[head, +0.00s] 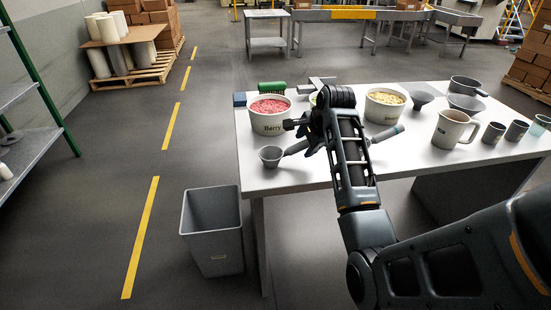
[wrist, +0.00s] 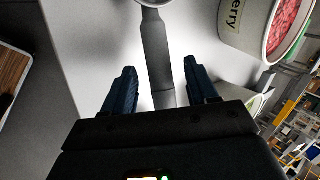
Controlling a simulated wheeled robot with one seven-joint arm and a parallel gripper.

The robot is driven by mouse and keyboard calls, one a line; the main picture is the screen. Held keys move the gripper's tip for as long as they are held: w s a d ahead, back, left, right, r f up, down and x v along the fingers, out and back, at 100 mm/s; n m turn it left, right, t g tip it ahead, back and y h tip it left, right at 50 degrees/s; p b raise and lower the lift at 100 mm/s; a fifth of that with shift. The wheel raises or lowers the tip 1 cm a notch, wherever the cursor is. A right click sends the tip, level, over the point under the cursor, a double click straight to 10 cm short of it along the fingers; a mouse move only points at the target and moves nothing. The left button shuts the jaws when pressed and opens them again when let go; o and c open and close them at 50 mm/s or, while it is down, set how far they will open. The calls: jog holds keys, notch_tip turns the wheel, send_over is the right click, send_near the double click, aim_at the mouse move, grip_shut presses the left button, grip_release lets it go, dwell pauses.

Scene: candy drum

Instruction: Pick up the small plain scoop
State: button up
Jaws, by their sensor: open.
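A small grey scoop (head: 271,156) lies near the left front edge of the white table, its cup to the left and its handle pointing right toward my gripper (head: 306,138). In the wrist view, the scoop's dark grey handle (wrist: 155,45) runs between the two blue fingers of my gripper (wrist: 159,68), with a gap on each side. The fingers are open and hold nothing. The cup is mostly cut off at the top of the wrist view. Another grey scoop-like handle (head: 387,133) shows just right of my arm, its other end hidden.
The berry tub (head: 270,123) stands close behind the scoop; it also shows in the wrist view (wrist: 232,25). A tub of yellow candy (head: 384,109), funnels (head: 466,104), a pitcher (head: 453,130) and several cups are to the right. A grey bin (head: 213,228) stands on the floor at the left.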

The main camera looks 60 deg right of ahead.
aim_at(303, 147)
jog(key=shift+x, duration=1.85)
jog(key=shift+c, duration=0.4)
grip_shut()
